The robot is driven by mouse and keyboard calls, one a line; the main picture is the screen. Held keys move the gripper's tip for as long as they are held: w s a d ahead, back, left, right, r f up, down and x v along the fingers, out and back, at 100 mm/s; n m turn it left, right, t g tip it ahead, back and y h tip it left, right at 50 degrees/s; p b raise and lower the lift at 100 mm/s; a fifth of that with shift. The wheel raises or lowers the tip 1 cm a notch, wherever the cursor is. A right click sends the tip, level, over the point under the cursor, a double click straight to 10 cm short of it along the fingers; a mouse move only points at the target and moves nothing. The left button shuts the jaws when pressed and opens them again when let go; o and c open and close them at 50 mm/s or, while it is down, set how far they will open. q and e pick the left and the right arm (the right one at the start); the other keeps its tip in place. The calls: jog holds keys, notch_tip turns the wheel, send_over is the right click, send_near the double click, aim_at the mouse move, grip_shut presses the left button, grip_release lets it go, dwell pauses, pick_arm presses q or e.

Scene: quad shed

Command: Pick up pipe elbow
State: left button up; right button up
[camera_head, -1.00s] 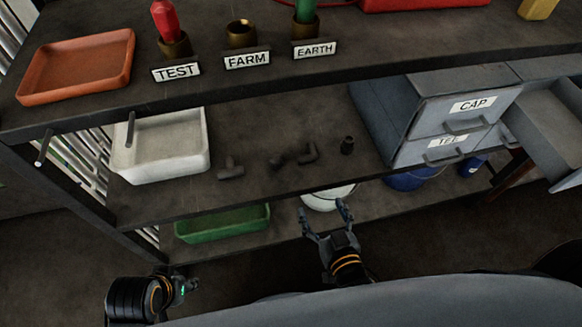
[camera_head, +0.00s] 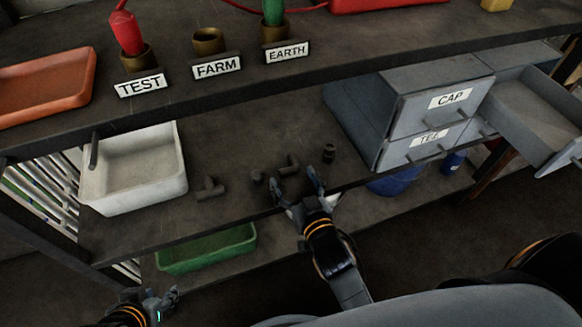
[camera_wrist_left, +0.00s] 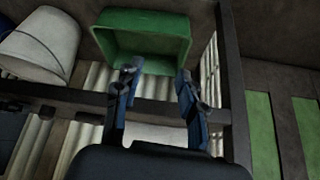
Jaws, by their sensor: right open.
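Several small dark pipe fittings lie on the middle shelf. One bent piece, which looks like a pipe elbow (camera_head: 289,164), lies right of a small dark fitting (camera_head: 257,176). Another branched or bent fitting (camera_head: 209,188) lies further left, and a short upright fitting (camera_head: 328,153) stands to the right. My right gripper (camera_head: 298,186) is open and empty at the shelf's front edge, just in front of the elbow. My left gripper (camera_head: 166,302) is low at the front left; in the left wrist view (camera_wrist_left: 158,82) its fingers are apart with nothing between them.
A white tray (camera_head: 92,190) stands left on the middle shelf. A green tray (camera_head: 208,258) sits below. Grey drawers (camera_head: 405,105) labelled CAP and TEE stand right, with one drawer (camera_head: 548,165) pulled out. The upper shelf (camera_head: 180,105) overhangs the fittings.

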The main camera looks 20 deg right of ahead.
aim_at(290, 174)
jog(key=w, duration=0.3)
jog(key=shift+w+a+f+b, duration=0.15)
jog(key=shift+w+b, duration=0.1)
jog(key=shift+b, duration=0.15)
jog(key=shift+w, duration=0.25)
pick_arm(q)
jog(key=w+t, duration=0.1)
jog(key=w+d+r, duration=0.1)
jog(key=w, duration=0.1)
jog(key=w+r+t, duration=0.1)
jog(key=shift+w+d+r+t+h, duration=0.1)
jog(key=shift+w+d+t+h, duration=0.2)
jog(key=shift+h, duration=0.1)
pick_arm(e)
jog(key=c, duration=0.8)
jog(key=shift+o, duration=0.2)
